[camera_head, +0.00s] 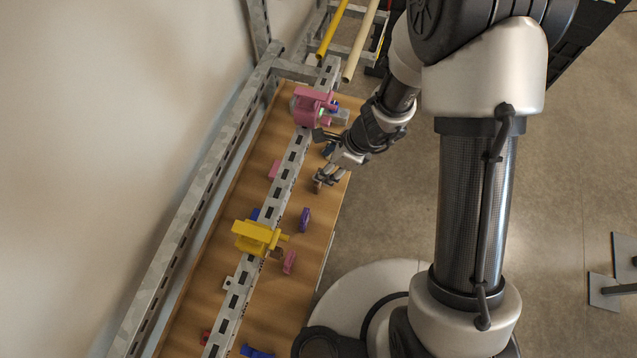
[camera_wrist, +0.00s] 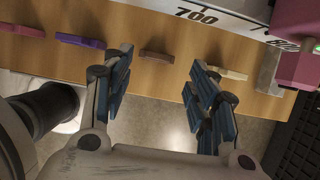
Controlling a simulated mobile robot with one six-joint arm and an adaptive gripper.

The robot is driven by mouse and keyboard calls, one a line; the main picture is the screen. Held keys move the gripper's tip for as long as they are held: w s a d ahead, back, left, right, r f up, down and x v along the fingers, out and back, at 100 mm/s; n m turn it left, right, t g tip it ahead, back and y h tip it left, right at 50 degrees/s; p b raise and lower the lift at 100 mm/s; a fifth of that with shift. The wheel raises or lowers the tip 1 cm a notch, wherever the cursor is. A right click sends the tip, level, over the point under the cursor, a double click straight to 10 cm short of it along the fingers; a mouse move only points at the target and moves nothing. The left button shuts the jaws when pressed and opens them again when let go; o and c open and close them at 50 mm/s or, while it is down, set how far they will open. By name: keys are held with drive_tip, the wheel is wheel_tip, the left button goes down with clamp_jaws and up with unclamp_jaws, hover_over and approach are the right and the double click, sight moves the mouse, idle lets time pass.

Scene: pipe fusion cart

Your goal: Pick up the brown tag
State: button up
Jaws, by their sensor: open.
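The brown tag (camera_wrist: 157,55) is a small curved piece lying on the wooden board (camera_wrist: 150,83), seen beyond and between my fingertips in the wrist view. In the camera_head view a small brown piece (camera_head: 318,185) shows at the fingertips of my gripper (camera_head: 328,176), partly hidden by them. My gripper also shows in the wrist view (camera_wrist: 161,72), with its blue-padded fingers spread wide and nothing between them. I cannot tell its exact height above the board.
A purple tag (camera_wrist: 80,41) and a tan piece (camera_wrist: 228,73) lie either side of the brown tag. A pink clamp (camera_head: 311,107) and a yellow clamp (camera_head: 257,237) sit on the perforated metal rail (camera_head: 285,178). The board's edge is close by, with floor beyond.

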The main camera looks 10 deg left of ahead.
drive_tip(key=b+x, duration=0.3)
drive_tip(key=x, duration=0.4)
drive_tip(key=shift+s+a+f, duration=0.1)
drive_tip(key=shift+f, duration=0.2)
drive_tip(key=c, duration=0.5)
drive_tip(key=shift+r, duration=0.2)
